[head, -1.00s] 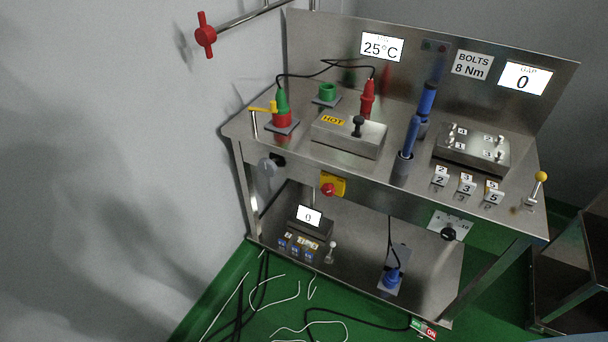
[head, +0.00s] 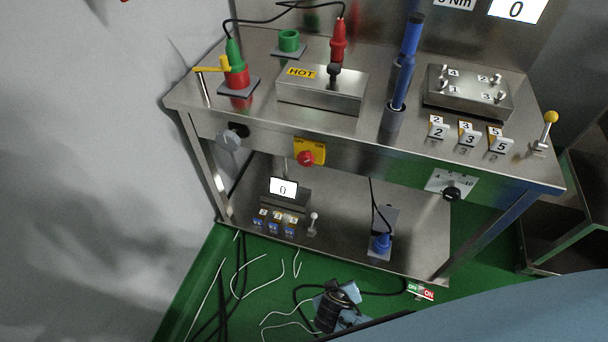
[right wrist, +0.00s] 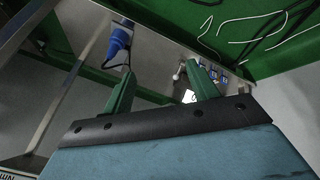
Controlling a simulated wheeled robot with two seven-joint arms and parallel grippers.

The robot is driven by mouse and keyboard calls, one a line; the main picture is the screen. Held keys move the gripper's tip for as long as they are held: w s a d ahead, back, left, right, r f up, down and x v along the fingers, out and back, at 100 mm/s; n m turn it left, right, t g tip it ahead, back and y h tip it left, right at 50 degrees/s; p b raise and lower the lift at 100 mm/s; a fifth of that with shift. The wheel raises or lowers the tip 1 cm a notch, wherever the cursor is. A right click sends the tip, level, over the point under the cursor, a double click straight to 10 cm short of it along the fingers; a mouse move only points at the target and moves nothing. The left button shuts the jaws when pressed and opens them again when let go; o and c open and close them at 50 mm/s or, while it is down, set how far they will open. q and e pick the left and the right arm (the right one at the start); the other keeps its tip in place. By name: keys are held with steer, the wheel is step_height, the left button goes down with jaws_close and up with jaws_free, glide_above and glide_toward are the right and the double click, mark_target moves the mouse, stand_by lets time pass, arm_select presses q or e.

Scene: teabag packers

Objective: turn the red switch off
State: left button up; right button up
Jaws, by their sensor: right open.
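The red switch (head: 306,158) is a red rotary knob on a yellow plate (head: 318,146), on the front edge of the steel bench below the hot box. Its exact turn angle is too small to read. My right gripper shows in the right wrist view (right wrist: 160,72) with two green fingers spread apart and nothing between them. The red switch does not show in that view. In the head view a blue and black part of my arm is low at the bottom, below the bench and well apart from the switch. My left gripper is not in view.
A grey round knob (head: 229,139) is left of the switch, and a black dial (head: 452,194) is to its right. The lower shelf holds a small display (head: 284,187) and a blue plug (head: 381,243). Loose cables lie on the green floor. A green and red ON plate (head: 420,291) is low in front.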

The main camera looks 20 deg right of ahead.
steer(key=w+a+r+m+t+h+b, duration=0.2)
steer(key=w+a+r+m+t+b, duration=0.15)
steer(key=w+r, duration=0.45)
steer(key=m+t+h+b, duration=0.3)
steer(key=m+t+h, duration=0.1)
steer(key=m+t, duration=0.3)
glide_toward(304, 163)
steer(key=shift+g, duration=0.25)
steer(key=b+x, duration=0.1)
steer(key=x, duration=0.8)
steer(key=shift+w+d+r+b, duration=0.1)
steer(key=shift+w+r+b, duration=0.1)
steer(key=shift+w+b, duration=0.15)
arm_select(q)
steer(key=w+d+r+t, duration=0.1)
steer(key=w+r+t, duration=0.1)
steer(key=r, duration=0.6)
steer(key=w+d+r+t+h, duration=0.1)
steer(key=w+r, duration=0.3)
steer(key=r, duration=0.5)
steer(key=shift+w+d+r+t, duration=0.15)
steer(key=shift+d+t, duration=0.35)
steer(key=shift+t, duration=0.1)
arm_select(e)
steer(key=shift+s, duration=0.1)
steer(key=c, duration=1)
